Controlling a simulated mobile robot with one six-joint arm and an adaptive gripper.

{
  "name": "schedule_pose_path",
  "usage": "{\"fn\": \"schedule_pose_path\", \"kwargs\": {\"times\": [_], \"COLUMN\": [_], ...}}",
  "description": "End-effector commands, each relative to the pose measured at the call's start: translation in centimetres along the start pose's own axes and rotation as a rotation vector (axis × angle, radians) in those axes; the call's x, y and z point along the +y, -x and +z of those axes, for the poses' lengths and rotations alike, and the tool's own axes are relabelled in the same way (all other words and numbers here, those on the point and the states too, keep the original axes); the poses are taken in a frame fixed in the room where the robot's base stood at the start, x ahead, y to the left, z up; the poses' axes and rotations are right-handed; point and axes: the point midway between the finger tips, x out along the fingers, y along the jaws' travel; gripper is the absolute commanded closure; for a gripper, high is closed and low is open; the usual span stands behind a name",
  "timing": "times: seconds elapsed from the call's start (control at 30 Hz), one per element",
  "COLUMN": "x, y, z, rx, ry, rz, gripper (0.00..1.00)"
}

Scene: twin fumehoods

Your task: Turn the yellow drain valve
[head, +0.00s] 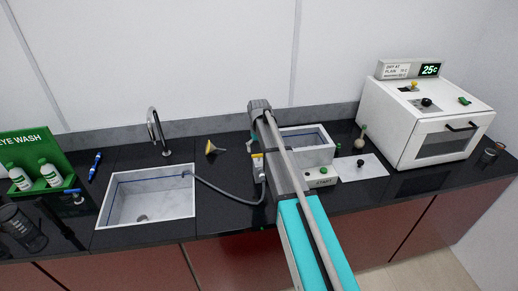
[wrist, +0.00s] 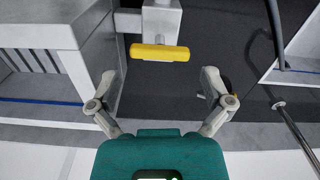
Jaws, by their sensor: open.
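The yellow drain valve handle (wrist: 160,52) is a short bar, lying crosswise in the wrist view on a pale grey block (wrist: 160,22). My gripper (wrist: 159,75) is open and empty. Its two fingers stand apart, one to each side below the handle in that picture, and I see no contact. The handle's height relative to the fingertips is hard to judge. In the head view a small yellow part (head: 258,156) shows beside my arm, which hides most of the gripper and valve area.
A white-walled basin (head: 308,150) stands close to the valve, right of my arm. A grey hose (head: 225,190) runs from the sink (head: 150,202) towards the valve. A white oven (head: 425,125) stands at the right.

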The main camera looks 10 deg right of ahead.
Motion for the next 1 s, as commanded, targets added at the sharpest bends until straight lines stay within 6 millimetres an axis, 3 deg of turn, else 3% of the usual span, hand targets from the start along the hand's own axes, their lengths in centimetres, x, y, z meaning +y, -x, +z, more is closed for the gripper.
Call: {"fn": "schedule_pose_path", "kwargs": {"times": [1.0], "x": [0.1], "y": [9.0], "z": [0.0], "rx": [0.0], "ry": [-0.002], "rz": [0.0], "gripper": [0.0]}}
